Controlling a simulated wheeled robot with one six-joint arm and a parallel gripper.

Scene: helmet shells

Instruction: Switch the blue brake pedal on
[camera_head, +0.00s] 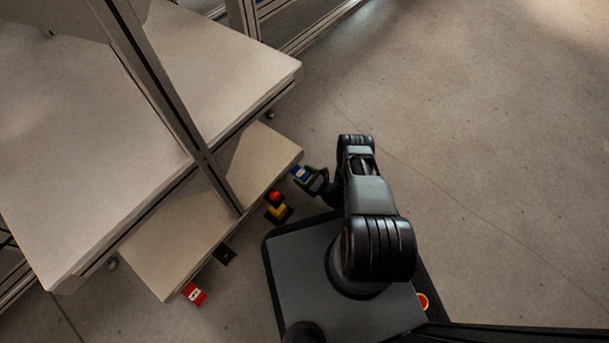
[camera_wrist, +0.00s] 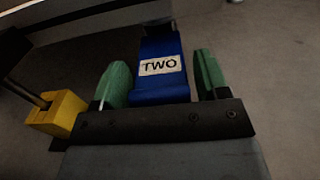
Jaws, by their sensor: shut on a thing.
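The blue brake pedal (camera_wrist: 163,85) carries a white label reading "TWO" and lies between the green fingers of my gripper (camera_wrist: 162,72) in the wrist view. My gripper is shut on it. In the head view the blue pedal (camera_head: 301,173) sits at the right end of the low shelf's front edge, with my gripper (camera_head: 310,177) at it. The pedal's hinge and underside are hidden, so I cannot tell its exact tilt.
A red pedal (camera_head: 194,294) and a black bracket (camera_head: 224,254) are farther along the shelf (camera_head: 175,258). The white table (camera_head: 90,140) overhangs; the floor at right is clear.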

